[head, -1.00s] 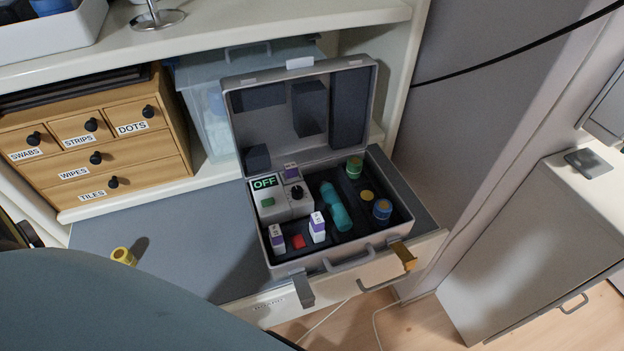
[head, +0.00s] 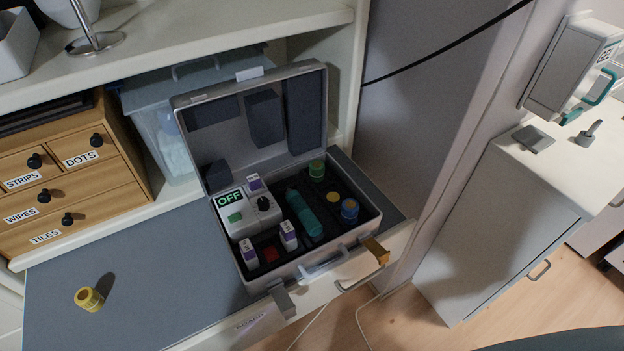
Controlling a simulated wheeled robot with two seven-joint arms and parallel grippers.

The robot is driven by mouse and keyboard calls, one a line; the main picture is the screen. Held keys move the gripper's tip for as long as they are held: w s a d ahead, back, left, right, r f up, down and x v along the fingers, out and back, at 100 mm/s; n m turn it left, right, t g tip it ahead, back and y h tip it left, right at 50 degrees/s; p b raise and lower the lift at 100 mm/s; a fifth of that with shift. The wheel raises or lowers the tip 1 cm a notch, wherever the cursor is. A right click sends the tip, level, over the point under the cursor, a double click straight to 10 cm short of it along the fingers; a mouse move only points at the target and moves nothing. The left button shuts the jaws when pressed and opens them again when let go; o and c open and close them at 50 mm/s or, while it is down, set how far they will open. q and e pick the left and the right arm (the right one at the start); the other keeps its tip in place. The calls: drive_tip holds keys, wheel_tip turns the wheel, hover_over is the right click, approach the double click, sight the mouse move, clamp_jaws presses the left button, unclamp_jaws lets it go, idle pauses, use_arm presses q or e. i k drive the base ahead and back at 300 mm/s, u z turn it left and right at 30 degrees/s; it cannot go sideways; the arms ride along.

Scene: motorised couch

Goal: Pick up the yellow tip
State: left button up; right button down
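A short yellow cylinder (head: 89,299), ringed with darker marks, stands alone on the grey surface (head: 150,280) at the lower left. A small round yellow piece (head: 333,198) sits in a dark slot inside the open grey case (head: 330,248). I cannot tell for sure which of the two is the yellow tip. Also in the case are a teal bottle (head: 304,214), green and blue round pieces, white-and-purple vials, a red piece and a device (head: 241,212) reading OFF. Neither of my grippers is in view.
A wooden drawer unit (head: 90,205) and a lidded clear bin (head: 165,130) stand behind the grey surface. The case's raised lid (head: 250,120) stands at its back. A grey cabinet (head: 480,230) is at the right. The grey surface around the yellow cylinder is clear.

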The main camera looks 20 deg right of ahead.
sight(87, 298)
drive_tip(key=u, duration=0.5)
drive_tip(key=k, duration=0.55)
drive_tip(key=u, duration=1.1)
drive_tip(key=i, duration=0.5)
